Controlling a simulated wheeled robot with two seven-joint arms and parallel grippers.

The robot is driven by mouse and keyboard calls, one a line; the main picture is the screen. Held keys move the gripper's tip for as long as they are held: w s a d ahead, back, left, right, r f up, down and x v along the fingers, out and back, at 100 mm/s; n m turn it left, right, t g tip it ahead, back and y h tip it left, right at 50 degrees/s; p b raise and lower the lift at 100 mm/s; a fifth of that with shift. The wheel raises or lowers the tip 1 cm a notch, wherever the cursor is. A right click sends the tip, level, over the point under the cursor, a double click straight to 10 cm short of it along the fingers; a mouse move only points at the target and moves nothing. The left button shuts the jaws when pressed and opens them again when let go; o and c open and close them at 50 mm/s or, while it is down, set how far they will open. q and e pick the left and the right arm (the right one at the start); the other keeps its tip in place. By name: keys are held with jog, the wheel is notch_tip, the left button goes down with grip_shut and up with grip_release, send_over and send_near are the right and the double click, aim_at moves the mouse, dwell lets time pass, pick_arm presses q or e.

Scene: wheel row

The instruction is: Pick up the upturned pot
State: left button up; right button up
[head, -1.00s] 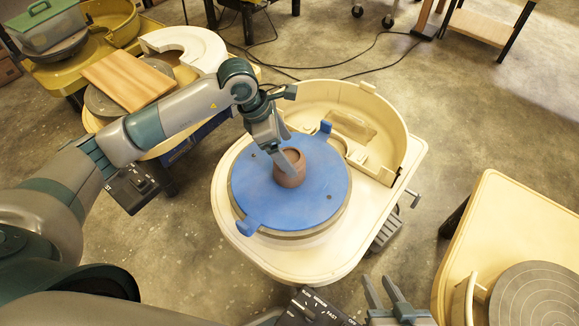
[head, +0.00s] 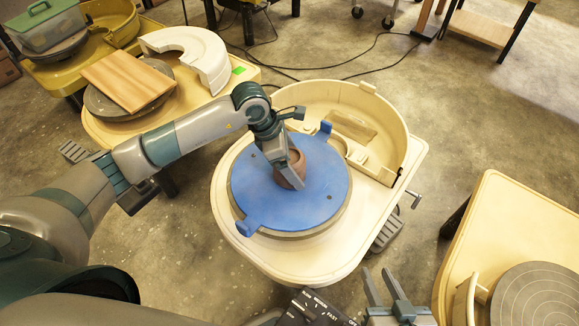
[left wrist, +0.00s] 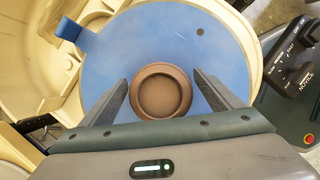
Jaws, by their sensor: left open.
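The brown pot (head: 291,172) stands on a blue round bat (head: 318,205) on the wheel in the middle of the head view. In the left wrist view the pot (left wrist: 160,91) shows as a brown disc with a raised ring. My left gripper (head: 285,180) is open and low over the bat. Its two fingers (left wrist: 160,88) lie on either side of the pot in the wrist view, with a gap on each side. My right gripper (head: 388,290) is open and empty near the bottom edge of the head view, away from the pot.
The cream splash pan (head: 385,115) curves around the far right of the wheel. A second wheel with a wooden board (head: 127,80) stands at the left. Another wheel (head: 545,295) is at the lower right. Bare floor lies between them.

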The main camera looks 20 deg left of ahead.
pick_arm(q)
jog(key=shift+w+d+f, duration=0.1)
jog(key=shift+d+f, duration=0.1)
jog(key=shift+f, duration=0.35)
pick_arm(e)
jog(key=shift+w+a+r, duration=0.15)
jog(key=shift+a+r, duration=0.05)
jog(key=shift+r, duration=0.1)
pick_arm(q)
jog(key=c, duration=1.8)
jog(key=shift+w+r, duration=0.1)
jog(key=shift+c, duration=0.7)
pick_arm(e)
jog(key=shift+d+f, duration=0.1)
pick_arm(q)
jog(key=shift+r, duration=0.2)
